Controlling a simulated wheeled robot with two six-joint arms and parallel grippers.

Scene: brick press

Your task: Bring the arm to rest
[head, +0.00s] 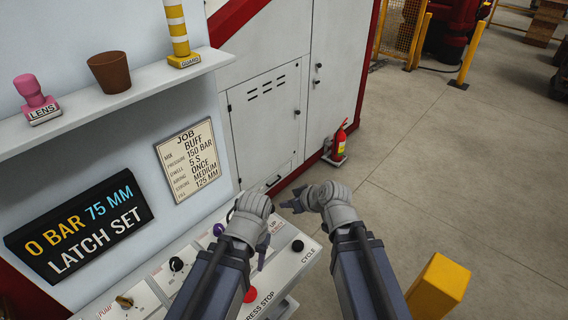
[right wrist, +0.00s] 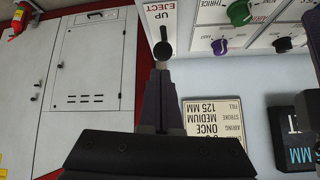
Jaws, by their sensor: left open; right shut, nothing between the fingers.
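My left gripper (head: 262,258) is over the control panel (head: 312,252) in the head view, its fingers pointing down the picture. It is open, and I see nothing in it. My right gripper (head: 286,204) is higher in the picture, beyond the panel's edge, with its fingers pointing left. It is shut and empty; its closed fingers also show in the right wrist view (right wrist: 160,68). There the fingertips line up with a black lever knob (right wrist: 163,49) by the UP/EJECT label. In the head view a gap separates them from the black knob (head: 297,246).
A red stop button (head: 250,295) and several knobs are on the panel near my left arm. A shelf (head: 130,92) holds a pink stamp, a brown cup and a striped post. A fire extinguisher (head: 340,140) stands beyond. The floor (head: 440,180) at right is largely clear.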

